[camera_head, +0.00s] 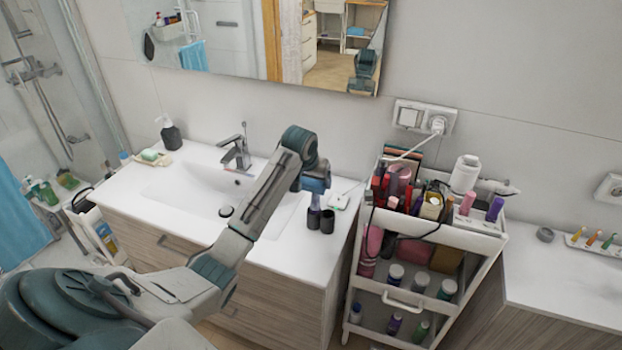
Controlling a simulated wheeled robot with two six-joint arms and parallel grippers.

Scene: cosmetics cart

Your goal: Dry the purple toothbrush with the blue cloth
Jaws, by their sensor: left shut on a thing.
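My left arm reaches across the white washstand. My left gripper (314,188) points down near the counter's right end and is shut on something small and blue. I cannot tell whether this is the blue cloth, as the wrist and fingers overlap it. A blue towel (20,215) hangs at the far left by the shower. Several toothbrushes with orange and green colours lie in a white tray (597,247) on the right counter. I cannot make out a purple toothbrush. My right gripper is not in view.
A cosmetics cart (430,235), crowded with bottles, stands between the counters. A soap dispenser (170,134) stands at the back left.

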